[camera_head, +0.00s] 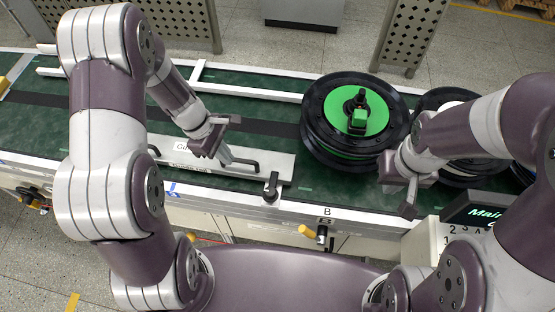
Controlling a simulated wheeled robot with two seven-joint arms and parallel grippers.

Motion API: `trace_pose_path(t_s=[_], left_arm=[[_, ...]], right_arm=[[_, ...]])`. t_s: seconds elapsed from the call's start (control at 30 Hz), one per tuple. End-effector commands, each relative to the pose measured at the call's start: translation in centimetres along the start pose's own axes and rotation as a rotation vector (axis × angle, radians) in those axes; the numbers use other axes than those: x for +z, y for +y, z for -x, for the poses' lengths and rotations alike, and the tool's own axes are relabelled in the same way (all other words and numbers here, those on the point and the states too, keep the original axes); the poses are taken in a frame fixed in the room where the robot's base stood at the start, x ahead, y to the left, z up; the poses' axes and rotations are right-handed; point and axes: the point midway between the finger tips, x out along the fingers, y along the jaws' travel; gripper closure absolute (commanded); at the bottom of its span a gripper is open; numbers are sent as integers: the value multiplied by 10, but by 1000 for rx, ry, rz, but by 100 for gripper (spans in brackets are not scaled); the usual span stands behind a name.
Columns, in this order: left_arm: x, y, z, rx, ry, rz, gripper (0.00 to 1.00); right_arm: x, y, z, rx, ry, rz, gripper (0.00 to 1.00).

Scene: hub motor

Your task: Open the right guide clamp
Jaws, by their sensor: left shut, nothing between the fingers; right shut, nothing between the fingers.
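A guide plate (270,166), light grey with partly hidden lettering, lies along the conveyor's near side. It carries black bar handles. A black clamp-like fitting (271,188) sits at its right end on the near rail. Below the letter B, a black fitting with a yellow handle (307,231) is mounted on the conveyor's front face. I cannot tell for sure which is the right guide clamp. My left gripper (222,153) is shut and empty above the guide plate, left of the black fitting. My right gripper (407,204) is shut and empty, right of both fittings, near the front rail.
A black hub motor with a green disc (372,104) lies on the green conveyor (262,110). More black wheels (448,98) stand to its right, partly behind my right arm. A dark display (484,212) is at the lower right. Another yellow-handled fitting (32,203) is at the far left.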

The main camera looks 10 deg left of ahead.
Motion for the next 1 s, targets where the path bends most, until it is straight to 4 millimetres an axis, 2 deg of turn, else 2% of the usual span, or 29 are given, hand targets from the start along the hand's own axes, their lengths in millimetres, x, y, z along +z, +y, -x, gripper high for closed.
trace_pose_path(t_s=[0.03,0.13,0.43,0.53,0.67,1.0], left_arm=[[2,9,1,23,-14,71,100],[5,9,2,22,-28,153,100],[5,9,1,21,-26,160,100],[5,8,-5,20,-28,160,100],[6,8,-26,17,-27,159,100],[7,10,-99,18,-25,156,100]], right_arm=[[1,0,-2,0,-1,0,100],[1,0,-3,0,-1,0,100],[1,0,-3,0,-1,0,100],[1,0,-3,0,-1,0,100],[1,0,-4,0,-1,0,100],[2,0,-11,0,-1,0,100]])
